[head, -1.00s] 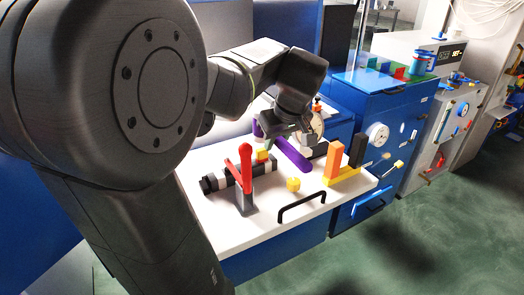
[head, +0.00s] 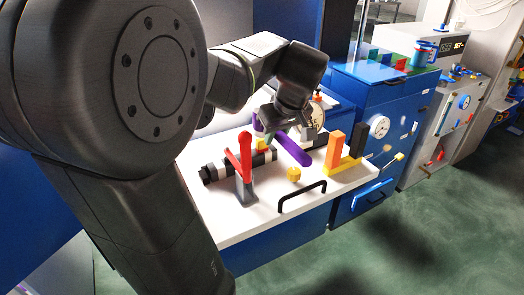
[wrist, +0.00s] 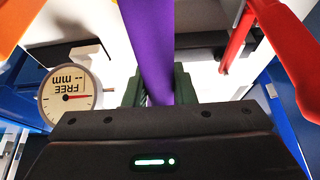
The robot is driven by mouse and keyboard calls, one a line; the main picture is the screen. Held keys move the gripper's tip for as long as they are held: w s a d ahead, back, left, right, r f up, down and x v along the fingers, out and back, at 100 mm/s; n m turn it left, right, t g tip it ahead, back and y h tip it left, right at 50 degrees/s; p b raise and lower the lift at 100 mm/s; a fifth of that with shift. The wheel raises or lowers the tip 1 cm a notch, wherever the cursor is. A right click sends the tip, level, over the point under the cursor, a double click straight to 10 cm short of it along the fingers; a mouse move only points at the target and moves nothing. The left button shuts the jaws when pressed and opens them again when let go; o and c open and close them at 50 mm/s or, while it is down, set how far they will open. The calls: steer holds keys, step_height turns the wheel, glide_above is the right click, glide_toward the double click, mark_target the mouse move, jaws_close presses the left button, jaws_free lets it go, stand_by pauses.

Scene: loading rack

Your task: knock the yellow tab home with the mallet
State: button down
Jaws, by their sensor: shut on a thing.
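My gripper (head: 276,132) is shut on a long purple bar (head: 293,151), which looks like the mallet's handle. The bar slants over the white bench top, and it runs up from between my fingers in the wrist view (wrist: 153,45). I cannot make out the mallet's head. A yellow block (head: 261,144) shows behind the red lever, below and left of my gripper. A small yellow knob (head: 294,174) stands nearer the bench front. I cannot tell for certain which yellow piece is the tab.
A red lever (head: 246,155) on a grey post stands left of the bar. An orange post (head: 334,153) stands right, beside a black block. A black handle (head: 301,196) is at the front edge. A round dial (wrist: 70,97) is close to my gripper.

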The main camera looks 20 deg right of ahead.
steer(key=shift+f, duration=0.85)
steer(key=shift+r, duration=0.15)
step_height(320, 180, up, 4)
steer(key=p, duration=0.3)
steer(key=shift+r, duration=0.25)
steer(key=shift+f, duration=0.1)
steer(key=shift+f+b, duration=1.75)
steer(key=shift+f, duration=0.65)
steer(key=shift+r, duration=0.1)
